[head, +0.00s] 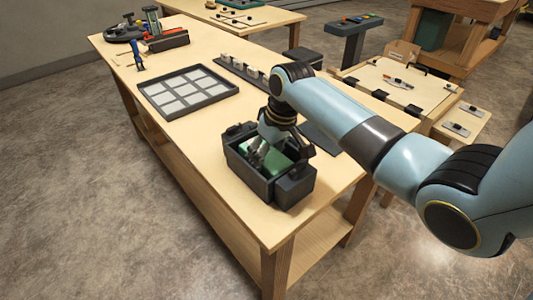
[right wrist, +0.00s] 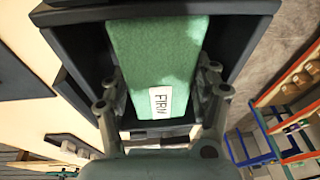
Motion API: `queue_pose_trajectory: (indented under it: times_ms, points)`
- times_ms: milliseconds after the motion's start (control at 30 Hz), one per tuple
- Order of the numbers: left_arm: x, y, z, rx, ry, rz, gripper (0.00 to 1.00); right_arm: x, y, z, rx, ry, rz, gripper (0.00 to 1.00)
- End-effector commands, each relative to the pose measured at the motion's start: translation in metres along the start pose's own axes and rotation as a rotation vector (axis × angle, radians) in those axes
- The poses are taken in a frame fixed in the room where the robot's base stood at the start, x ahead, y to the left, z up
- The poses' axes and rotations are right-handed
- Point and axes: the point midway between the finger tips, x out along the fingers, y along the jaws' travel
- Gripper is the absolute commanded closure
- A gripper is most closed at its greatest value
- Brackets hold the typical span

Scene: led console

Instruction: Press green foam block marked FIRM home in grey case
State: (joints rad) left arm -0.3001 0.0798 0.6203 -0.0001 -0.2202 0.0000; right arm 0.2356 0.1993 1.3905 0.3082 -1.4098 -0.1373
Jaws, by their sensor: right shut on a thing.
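The green foam block (right wrist: 155,55) fills the middle of the right wrist view, with a white label reading FIRM on its near end. My right gripper (right wrist: 162,85) is shut on the block, one finger on each side. The dark grey case (right wrist: 75,50) lies around and below the block; dark gaps show beside it. In the head view the case (head: 290,190) stands near the front end of the wooden table, and the green block (head: 275,159) shows at its opening under my right gripper (head: 264,152). How deep the block sits I cannot tell. My left gripper is out of view.
A grey tray with pale squares (head: 188,91) lies on the table (head: 255,218) beyond the case. A dark rack with small blocks (head: 245,72) stands along the right edge. Tools and a dark caddy (head: 168,40) are at the far end. Bare tabletop lies left of the case.

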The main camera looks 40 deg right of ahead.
Motion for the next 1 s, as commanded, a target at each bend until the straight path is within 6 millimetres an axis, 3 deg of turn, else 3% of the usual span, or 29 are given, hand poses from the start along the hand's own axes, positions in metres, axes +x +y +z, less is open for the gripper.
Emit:
queue_pose_trajectory:
  times_ms: [467, 500, 667, 1000]
  points:
    - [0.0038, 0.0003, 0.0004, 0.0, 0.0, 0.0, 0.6, 0.0074, 0.0006, 0.0015, 0.0, 0.001, 0.0, 0.53]
    - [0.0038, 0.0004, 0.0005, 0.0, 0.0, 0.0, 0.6, 0.0074, 0.0006, 0.0015, 0.0, 0.001, 0.0, 0.32]
    - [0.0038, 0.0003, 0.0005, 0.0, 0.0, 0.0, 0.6, 0.0074, 0.0007, 0.0016, 0.0, 0.0, 0.0, 0.11]
    - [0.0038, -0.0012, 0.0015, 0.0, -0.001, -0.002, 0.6, 0.0003, 0.0016, 0.0008, -0.001, 0.002, 0.002, 0.1]
